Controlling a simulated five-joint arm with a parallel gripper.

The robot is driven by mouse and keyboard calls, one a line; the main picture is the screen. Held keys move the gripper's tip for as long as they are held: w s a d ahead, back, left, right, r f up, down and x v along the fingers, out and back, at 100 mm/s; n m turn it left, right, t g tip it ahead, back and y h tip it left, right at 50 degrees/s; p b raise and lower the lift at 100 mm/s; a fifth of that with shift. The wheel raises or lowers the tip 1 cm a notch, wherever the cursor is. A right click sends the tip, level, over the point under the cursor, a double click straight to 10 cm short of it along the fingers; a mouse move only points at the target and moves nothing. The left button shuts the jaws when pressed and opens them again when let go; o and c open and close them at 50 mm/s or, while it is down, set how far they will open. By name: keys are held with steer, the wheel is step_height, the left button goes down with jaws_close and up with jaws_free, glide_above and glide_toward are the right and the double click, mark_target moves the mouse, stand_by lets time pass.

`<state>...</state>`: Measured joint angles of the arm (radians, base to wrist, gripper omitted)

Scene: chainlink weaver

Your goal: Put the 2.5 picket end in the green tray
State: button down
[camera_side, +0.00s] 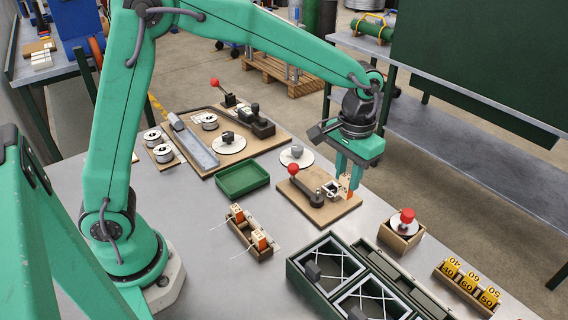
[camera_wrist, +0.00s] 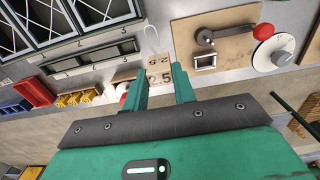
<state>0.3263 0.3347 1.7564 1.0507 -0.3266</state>
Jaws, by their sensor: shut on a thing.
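My gripper (camera_side: 350,178) points down over the right end of a wooden board with a red-knobbed lever. It is shut on a small orange and white picket end (camera_side: 346,183), partly hidden by the fingers. In the wrist view, the pale block marked 2.5 (camera_wrist: 158,78) shows between my fingertips (camera_wrist: 159,82). I cannot tell whether it touches the board. The green tray (camera_side: 243,179) lies to the left on the table and looks empty. Two similar orange and white ends (camera_side: 259,240) with white wires sit in a wooden holder in front of the tray.
The lever board (camera_side: 318,212) is under my gripper. A dark green compartment case (camera_side: 300,278) stands in front, with yellow numbered tags (camera_side: 470,283) to its right. A red knob in a wooden box (camera_side: 401,232) is at right. Bare table lies between the tray and lever board.

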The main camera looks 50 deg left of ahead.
stand_by(0.4)
steer(key=shift+s+a, duration=0.15)
steer(key=shift+a, duration=0.5)
steer(key=s+a+n, duration=0.5)
steer(key=a, duration=0.3)
steer(key=s+a+n, duration=0.4)
steer(key=s+a, duration=0.1)
steer(key=a, duration=0.4)
steer(key=w+a+f, duration=0.1)
steer(key=a+f, duration=0.6)
steer(key=a, duration=0.4)
steer(key=shift+w+f, duration=0.15)
steer(key=shift+f, duration=0.15)
steer(key=shift+f, duration=0.1)
steer(key=shift+f, duration=1.9)
steer(key=shift+f, duration=0.1)
